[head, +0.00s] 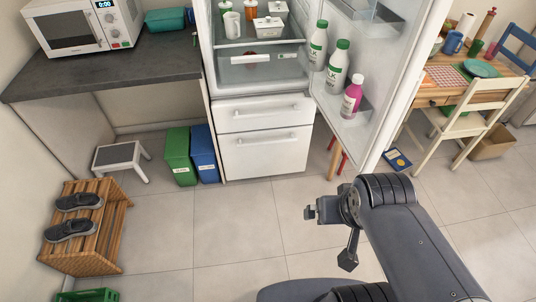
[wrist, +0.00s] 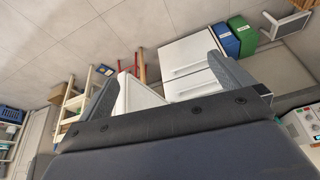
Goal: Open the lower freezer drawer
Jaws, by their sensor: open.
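The white lower freezer drawer (head: 265,158) is at the bottom of the fridge in the head view and looks shut. Its bar handle (head: 267,140) runs across its upper part. The shallower upper freezer drawer (head: 240,117) above it also looks shut. My gripper (head: 329,236) is in front and to the right of the drawers, apart from them. In the wrist view, which is roughly upside down, my gripper (wrist: 160,68) is open with nothing between its fingers. The lower drawer (wrist: 185,52) shows there beyond the fingers, partly hidden by one of them.
The fridge door (head: 375,90) stands open at right, with bottles on its shelves. Green (head: 180,158) and blue (head: 204,155) bins stand just left of the drawers. A step stool (head: 118,155) and shoe rack (head: 85,225) are farther left. The floor before the drawers is clear.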

